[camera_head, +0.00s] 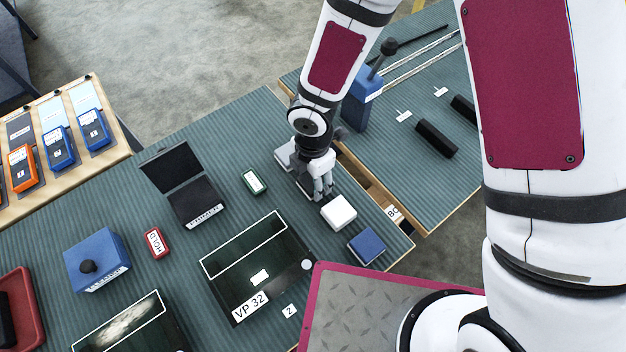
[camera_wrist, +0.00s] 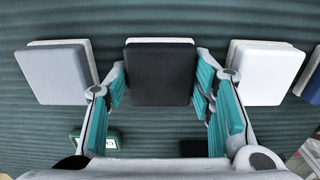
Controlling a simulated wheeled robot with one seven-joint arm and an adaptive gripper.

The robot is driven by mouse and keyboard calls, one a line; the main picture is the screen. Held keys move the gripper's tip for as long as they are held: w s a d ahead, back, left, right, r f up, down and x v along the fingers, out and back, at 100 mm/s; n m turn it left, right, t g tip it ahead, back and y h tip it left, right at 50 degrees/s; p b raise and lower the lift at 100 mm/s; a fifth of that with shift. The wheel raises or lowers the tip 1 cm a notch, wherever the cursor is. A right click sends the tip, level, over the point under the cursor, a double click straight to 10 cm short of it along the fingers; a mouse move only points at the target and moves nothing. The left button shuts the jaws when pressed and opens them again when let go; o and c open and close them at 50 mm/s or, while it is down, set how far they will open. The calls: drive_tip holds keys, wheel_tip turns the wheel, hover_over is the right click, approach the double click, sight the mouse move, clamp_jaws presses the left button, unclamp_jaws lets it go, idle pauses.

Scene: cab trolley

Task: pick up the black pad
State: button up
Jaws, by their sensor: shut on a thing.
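The black pad (camera_wrist: 161,73) shows at the centre of the wrist view, with a pale edge along its far side. The teal fingers of my gripper (camera_wrist: 161,85) stand on its left and right sides and are shut on it. In the head view my gripper (camera_head: 318,190) points down at the ribbed green table, and the black pad is mostly hidden by the fingers. I cannot tell whether the pad touches the table.
A grey pad (camera_wrist: 57,72) lies left of the black one and a white pad (camera_wrist: 264,72) right of it. The white pad (camera_head: 339,212) and a blue pad (camera_head: 367,246) are in the head view. A small green box (camera_head: 254,182) and an open black case (camera_head: 186,185) lie left.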

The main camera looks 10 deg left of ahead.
wheel_tip(320, 180, up, 10)
idle(0.6)
drive_tip(key=o, duration=0.4)
drive_tip(key=shift+c, duration=1.3)
